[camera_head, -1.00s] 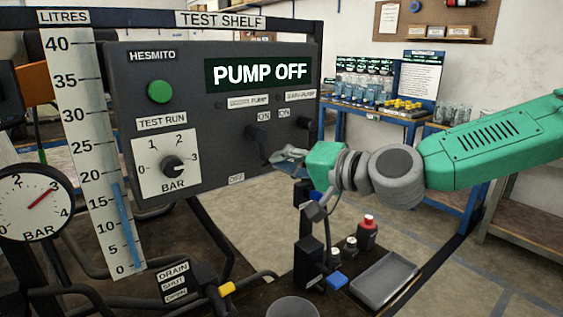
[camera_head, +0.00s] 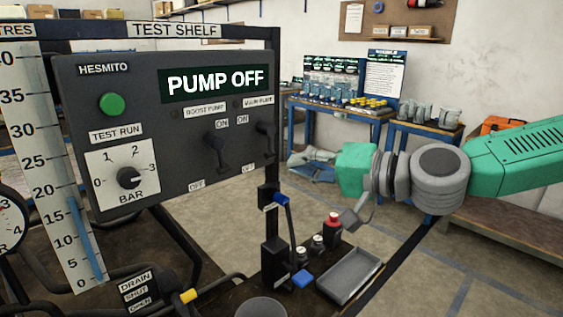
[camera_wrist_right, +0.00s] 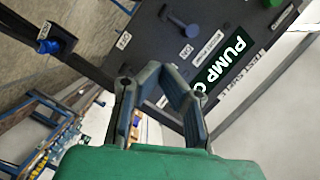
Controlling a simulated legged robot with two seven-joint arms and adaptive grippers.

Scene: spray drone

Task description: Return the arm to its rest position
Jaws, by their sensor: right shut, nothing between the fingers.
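My right arm comes in from the right in the head view, green and grey. Its gripper (camera_head: 305,160) points left and is shut and empty, to the right of the test panel (camera_head: 165,150) and apart from it. The panel display reads PUMP OFF (camera_head: 216,82). Two black switch levers, the left one (camera_head: 215,150) and the right one (camera_head: 266,140), sit on the panel's right part. In the right wrist view the gripper's fingers (camera_wrist_right: 170,85) meet in front of the panel, with a switch lever (camera_wrist_right: 183,22) beyond them. My left gripper is not in view.
Below the arm stand a grey tray (camera_head: 349,276), a red-capped bottle (camera_head: 332,229) and a black post with blue fittings (camera_head: 274,255). A blue-legged bench (camera_head: 345,112) with small parts is behind. Open floor (camera_head: 420,285) lies at the lower right.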

